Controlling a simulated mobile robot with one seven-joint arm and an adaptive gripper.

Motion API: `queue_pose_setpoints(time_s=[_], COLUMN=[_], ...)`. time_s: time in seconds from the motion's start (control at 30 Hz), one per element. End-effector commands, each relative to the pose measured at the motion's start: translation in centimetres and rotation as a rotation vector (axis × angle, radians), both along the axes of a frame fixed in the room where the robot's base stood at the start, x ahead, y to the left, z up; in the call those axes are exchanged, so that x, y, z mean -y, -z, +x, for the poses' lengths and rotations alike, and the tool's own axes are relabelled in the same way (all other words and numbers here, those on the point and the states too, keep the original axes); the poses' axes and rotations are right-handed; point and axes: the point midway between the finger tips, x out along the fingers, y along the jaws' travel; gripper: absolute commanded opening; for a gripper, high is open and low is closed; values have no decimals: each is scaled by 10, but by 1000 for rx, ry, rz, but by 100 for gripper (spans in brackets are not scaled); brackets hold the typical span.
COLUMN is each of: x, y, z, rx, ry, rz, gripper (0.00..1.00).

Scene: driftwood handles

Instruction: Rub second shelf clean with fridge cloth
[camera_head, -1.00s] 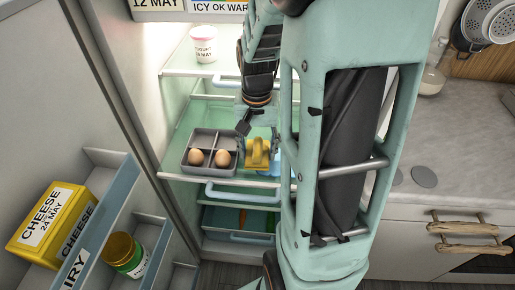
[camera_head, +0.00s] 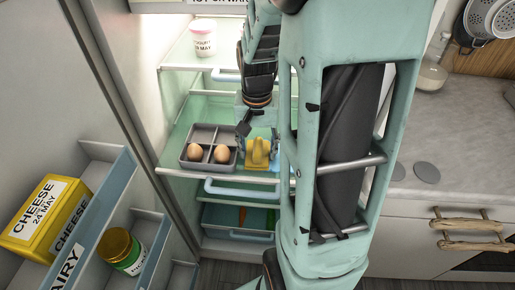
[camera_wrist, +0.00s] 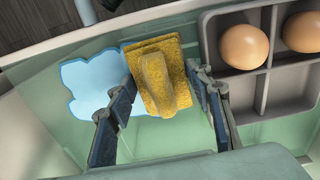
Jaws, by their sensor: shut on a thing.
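The fridge cloth (camera_head: 258,153) is a yellow pad with a raised grip. It lies on the green glass second shelf (camera_head: 186,112), right of the egg tray. My gripper (camera_head: 258,138) reaches down over it from above and is shut on its raised grip. In the wrist view the cloth (camera_wrist: 157,82) sits between my two dark fingers (camera_wrist: 160,98). A light blue spill (camera_wrist: 88,86) spreads on the shelf beside the cloth, touching its edge; part of it may be hidden beneath the cloth.
A grey divided tray (camera_head: 203,131) with two eggs stands close left of the cloth. A yogurt pot (camera_head: 203,39) stands on the shelf above. The open door holds a cheese box (camera_head: 45,213) and a jar (camera_head: 121,251). A blue-handled drawer (camera_head: 238,218) lies below.

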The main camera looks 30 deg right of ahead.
Motion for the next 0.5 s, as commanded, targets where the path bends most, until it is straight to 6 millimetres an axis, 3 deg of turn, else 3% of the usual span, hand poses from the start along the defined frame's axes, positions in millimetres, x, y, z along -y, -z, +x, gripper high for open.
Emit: queue_pose_setpoints(time_s=[0.3, 0.5], x=[1, 12], y=[0, 1], z=[-1, -8], rx=[0, 0], ry=[0, 3], rz=[0, 0], gripper=[28, 28])
